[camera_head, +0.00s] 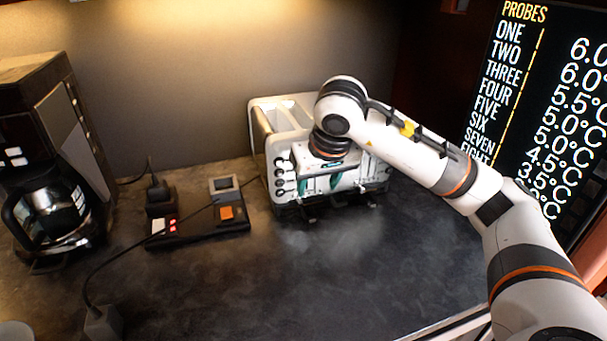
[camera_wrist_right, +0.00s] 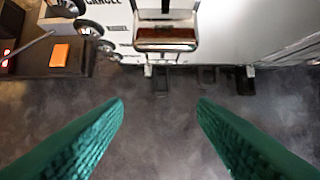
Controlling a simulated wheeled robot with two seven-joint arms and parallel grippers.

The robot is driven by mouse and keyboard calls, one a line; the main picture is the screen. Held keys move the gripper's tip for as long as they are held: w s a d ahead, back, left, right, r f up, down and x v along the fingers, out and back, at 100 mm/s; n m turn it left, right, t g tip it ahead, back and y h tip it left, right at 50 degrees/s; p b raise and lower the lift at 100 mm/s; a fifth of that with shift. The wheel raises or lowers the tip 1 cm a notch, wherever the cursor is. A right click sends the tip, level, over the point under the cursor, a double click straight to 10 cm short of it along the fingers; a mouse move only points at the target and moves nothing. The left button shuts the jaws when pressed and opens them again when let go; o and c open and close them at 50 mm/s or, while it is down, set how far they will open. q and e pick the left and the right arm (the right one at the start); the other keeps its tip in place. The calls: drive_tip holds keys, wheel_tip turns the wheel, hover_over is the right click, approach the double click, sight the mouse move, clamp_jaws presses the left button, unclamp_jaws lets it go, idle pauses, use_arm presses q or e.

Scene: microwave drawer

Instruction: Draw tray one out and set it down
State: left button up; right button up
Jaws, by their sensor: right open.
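A white toaster (camera_head: 283,119) with a column of dark knobs stands at the back of the dark counter. Low along its front, several dark tabs stick out; in the right wrist view one tab (camera_wrist_right: 160,82) is at the left and another (camera_wrist_right: 245,84) at the right. I cannot tell which belongs to tray one. My right gripper (camera_head: 321,187) is in front of the toaster, pointing down. In the right wrist view its green fingers (camera_wrist_right: 160,106) are spread with nothing between them, short of the tabs. It partly hides the toaster front. My left gripper is not in view.
A coffee maker (camera_head: 40,130) with a glass jug stands at the left. A black device (camera_head: 200,228) with an orange button and cables lies left of the toaster. A temperature screen (camera_head: 540,90) stands at the right. The counter front is clear.

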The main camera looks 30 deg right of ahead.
sight(312, 216)
drive_tip(key=x, duration=0.5)
drive_tip(key=s+x, duration=0.1)
drive_tip(key=x, duration=0.2)
drive_tip(key=shift+f+p, duration=0.3)
drive_tip(key=shift+x, duration=1.25)
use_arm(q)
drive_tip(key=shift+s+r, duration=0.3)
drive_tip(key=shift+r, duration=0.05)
use_arm(e)
drive_tip(key=shift+r, duration=0.1)
clamp_jaws()
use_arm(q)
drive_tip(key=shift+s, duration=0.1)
